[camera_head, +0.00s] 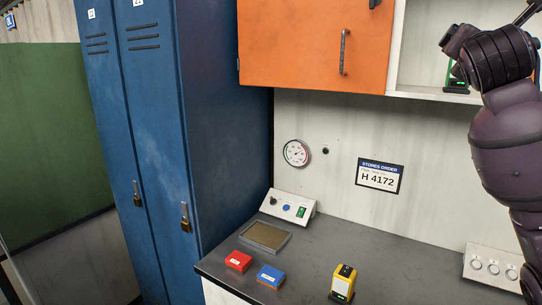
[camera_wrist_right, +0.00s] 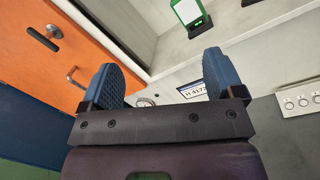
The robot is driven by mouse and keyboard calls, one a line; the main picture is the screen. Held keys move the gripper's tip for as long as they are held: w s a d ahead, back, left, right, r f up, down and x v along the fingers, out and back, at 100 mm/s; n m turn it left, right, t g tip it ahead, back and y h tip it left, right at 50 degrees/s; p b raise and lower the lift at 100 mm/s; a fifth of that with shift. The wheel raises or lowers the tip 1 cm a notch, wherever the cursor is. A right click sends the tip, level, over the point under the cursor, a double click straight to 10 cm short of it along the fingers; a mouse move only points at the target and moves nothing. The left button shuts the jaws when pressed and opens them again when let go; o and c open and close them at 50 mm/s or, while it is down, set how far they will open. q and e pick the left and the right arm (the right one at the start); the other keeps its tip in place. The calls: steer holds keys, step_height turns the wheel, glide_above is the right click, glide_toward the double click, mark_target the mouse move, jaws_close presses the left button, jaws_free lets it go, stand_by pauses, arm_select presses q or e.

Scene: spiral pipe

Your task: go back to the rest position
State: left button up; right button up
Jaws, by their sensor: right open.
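My right gripper (camera_wrist_right: 162,80) shows in the right wrist view with its two blue fingers spread apart and nothing between them. In the head view my right arm comes in from the right edge and reaches up beside the open shelf. A green-framed device (camera_wrist_right: 188,12) with a black base stands on the shelf beyond the fingers, apart from them. It also shows partly in the head view (camera_head: 456,86), half hidden by my right arm. My left gripper is in neither view.
An orange cabinet door (camera_head: 300,45) hangs left of the open shelf (camera_head: 425,94). Blue lockers (camera_head: 150,130) stand at the left. The grey counter (camera_head: 400,270) carries a red box (camera_head: 238,261), a blue box (camera_head: 270,277), a yellow device (camera_head: 343,282), a tray (camera_head: 264,237) and control boxes (camera_head: 287,206).

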steer(key=w+a+f+m+t+y, duration=0.3)
steer(key=a+m+t+y, duration=0.25)
steer(key=a+m, duration=0.2)
step_height(320, 180, down, 30)
steer(key=s+a+m+g+y, duration=0.25)
steer(key=m+y, duration=0.25)
steer(key=m, duration=0.4)
steer(key=s+f+m+g, duration=0.2)
steer(key=s+f, duration=0.3)
steer(key=f, duration=0.5)
steer(key=s+f+m+g, duration=0.25)
steer(key=s+f, duration=0.25)
steer(key=f, duration=0.5)
steer(key=s+d+f+m+g+h, duration=0.1)
steer(key=s+f+m+g+h, duration=0.1)
steer(key=s+f, duration=1.5)
steer(key=s+m+g, duration=0.1)
steer(key=s+g, duration=0.1)
steer(key=s, duration=0.1)
